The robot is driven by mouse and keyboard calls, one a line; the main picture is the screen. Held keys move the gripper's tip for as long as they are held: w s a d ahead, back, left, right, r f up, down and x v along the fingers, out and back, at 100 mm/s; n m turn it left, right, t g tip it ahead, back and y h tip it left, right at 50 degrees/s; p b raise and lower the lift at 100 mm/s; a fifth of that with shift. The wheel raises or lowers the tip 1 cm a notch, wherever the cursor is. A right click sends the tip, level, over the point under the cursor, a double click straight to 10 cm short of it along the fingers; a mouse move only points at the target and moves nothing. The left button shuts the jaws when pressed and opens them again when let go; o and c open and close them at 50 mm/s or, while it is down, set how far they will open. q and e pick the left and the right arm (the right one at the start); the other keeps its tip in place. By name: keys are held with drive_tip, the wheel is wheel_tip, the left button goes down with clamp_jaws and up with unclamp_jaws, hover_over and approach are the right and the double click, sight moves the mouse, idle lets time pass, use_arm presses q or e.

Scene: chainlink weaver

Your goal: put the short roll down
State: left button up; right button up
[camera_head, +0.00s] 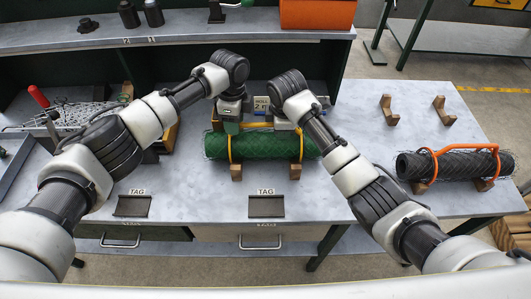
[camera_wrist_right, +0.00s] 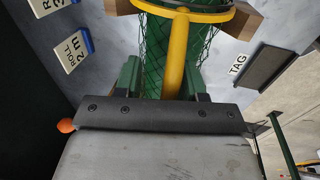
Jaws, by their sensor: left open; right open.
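A green mesh roll (camera_head: 265,146) with a yellow carrying frame (camera_head: 301,146) rests on two wooden cradles (camera_head: 295,171) on the grey bench. My left gripper (camera_head: 231,124) is over the left part of the roll at the frame. My right gripper (camera_head: 282,123) is over its right part. In the right wrist view, the open fingers of my right gripper (camera_wrist_right: 162,78) stand on either side of the yellow bar (camera_wrist_right: 177,55), with the green mesh (camera_wrist_right: 150,50) beyond. The left fingertips are small and partly hidden by the wrist.
A dark mesh roll (camera_head: 450,165) with an orange handle lies on wooden cradles at the right. Two empty cradles (camera_head: 389,110) stand behind it. Two black TAG holders (camera_head: 266,206) sit near the front edge. A tray of tools (camera_head: 75,115) is at the left.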

drive_tip(key=shift+r, duration=0.25)
use_arm(q)
wheel_tip(320, 180, up, 10)
drive_tip(key=shift+w+r, duration=0.15)
drive_tip(key=shift+w, duration=0.3)
use_arm(e)
wheel_tip(320, 180, up, 11)
drive_tip(key=s, duration=0.2)
drive_tip(key=shift+s+r, duration=0.15)
drive_tip(key=shift+s, duration=0.05)
